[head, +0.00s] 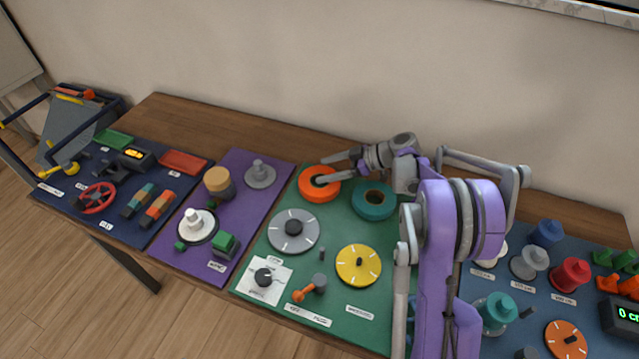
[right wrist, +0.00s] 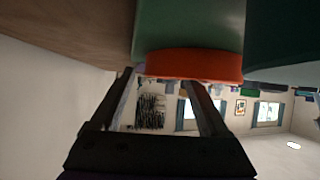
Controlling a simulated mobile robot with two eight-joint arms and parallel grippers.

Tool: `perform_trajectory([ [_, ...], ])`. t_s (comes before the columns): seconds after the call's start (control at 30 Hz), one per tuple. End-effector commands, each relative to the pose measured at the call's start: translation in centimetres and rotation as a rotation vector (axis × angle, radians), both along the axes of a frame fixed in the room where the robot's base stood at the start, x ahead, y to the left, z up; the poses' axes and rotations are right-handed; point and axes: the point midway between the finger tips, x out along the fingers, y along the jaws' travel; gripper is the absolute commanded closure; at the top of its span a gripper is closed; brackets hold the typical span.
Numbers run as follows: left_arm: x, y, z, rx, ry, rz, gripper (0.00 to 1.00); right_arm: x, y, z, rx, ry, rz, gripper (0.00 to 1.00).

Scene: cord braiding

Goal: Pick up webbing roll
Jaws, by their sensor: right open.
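An orange roll (head: 306,188) with a dark centre lies flat at the back of the green mat; it looks like a webbing roll. A similar teal roll (head: 374,201) lies to its right. My right gripper (head: 320,171) reaches in from the right, its two fingers spread apart over the orange roll, partly covering it. In the right wrist view the orange roll (right wrist: 190,65) shows as a band at the tips of my open right gripper (right wrist: 160,80). I cannot tell whether the fingers touch it. My left gripper is not in view.
The green mat (head: 262,240) also holds a grey disc (head: 293,240), a yellow disc (head: 358,276), a dial and an orange-handled crank. A purple mat (head: 270,200) lies to the left, and a blue mat with coloured spools to the right. The wall rises close behind the table.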

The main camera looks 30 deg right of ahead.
Motion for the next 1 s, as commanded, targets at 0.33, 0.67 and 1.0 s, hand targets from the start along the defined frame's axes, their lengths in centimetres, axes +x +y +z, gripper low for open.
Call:
perform_trajectory([
  [0.33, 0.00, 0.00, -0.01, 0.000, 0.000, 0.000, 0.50, 0.24, 0.27, -0.23, -0.001, 0.001, -0.001, 0.37],
  [0.67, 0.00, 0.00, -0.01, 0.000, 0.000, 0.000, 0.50, 0.23, 0.26, -0.22, -0.001, 0.001, -0.001, 0.97],
  [1.0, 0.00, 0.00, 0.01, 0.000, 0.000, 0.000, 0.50, 0.23, 0.28, -0.07, 0.000, 0.000, -0.001, 1.00],
])
